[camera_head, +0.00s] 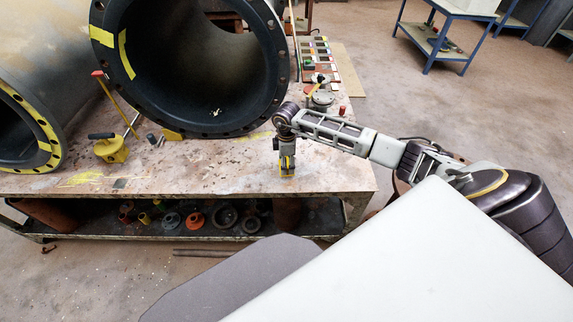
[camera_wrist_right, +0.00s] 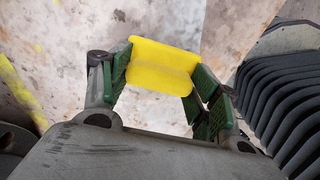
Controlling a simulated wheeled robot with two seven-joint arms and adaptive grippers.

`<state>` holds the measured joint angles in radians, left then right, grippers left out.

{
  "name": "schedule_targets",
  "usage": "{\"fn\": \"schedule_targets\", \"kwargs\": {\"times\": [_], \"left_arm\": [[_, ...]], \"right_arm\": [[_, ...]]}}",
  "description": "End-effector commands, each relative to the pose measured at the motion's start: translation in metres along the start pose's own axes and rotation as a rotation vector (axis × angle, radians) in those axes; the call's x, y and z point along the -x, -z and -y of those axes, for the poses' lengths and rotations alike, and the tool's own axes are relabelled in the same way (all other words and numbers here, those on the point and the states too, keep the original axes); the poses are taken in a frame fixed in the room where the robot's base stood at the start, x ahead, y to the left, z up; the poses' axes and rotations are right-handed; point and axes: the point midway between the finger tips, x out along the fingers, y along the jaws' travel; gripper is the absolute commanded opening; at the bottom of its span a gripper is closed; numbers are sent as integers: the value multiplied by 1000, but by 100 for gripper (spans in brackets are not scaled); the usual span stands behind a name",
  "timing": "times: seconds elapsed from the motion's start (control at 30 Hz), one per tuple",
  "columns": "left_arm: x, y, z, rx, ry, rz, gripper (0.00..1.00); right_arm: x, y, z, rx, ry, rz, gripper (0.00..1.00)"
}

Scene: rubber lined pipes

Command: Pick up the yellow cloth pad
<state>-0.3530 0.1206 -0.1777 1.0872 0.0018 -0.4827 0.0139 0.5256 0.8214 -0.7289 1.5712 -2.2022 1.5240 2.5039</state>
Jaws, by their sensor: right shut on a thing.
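The yellow cloth pad (camera_wrist_right: 160,68) shows large in the right wrist view, between the green-padded fingers of my right gripper (camera_wrist_right: 165,85). The gripper is shut on it, with a finger against each side. In the head view my right gripper (camera_head: 287,165) points down near the front edge of the workbench (camera_head: 220,165), and a bit of the yellow pad (camera_head: 287,172) shows at its fingertips. I cannot tell whether the pad touches the bench top. My left gripper is not in view.
A large dark flanged pipe (camera_head: 190,70) stands just behind my right gripper. A second pipe end (camera_head: 25,130) is at the left, near a yellow tool (camera_head: 110,148). A tray of coloured pieces (camera_head: 320,65) lies behind. The bench's front right is clear.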

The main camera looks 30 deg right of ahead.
Motion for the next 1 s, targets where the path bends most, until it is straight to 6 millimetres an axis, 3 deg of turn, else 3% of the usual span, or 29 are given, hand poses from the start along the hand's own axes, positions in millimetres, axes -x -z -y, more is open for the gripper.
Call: {"fn": "schedule_targets", "kwargs": {"times": [0.5, 0.7, 1.0], "left_arm": [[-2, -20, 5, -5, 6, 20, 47], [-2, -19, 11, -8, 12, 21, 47], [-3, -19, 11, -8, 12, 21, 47]], "right_arm": [[72, 0, -1, 0, -3, -2, 39], [85, 0, 0, 0, -1, -1, 39], [86, 0, 0, 0, 0, -1, 39]]}}
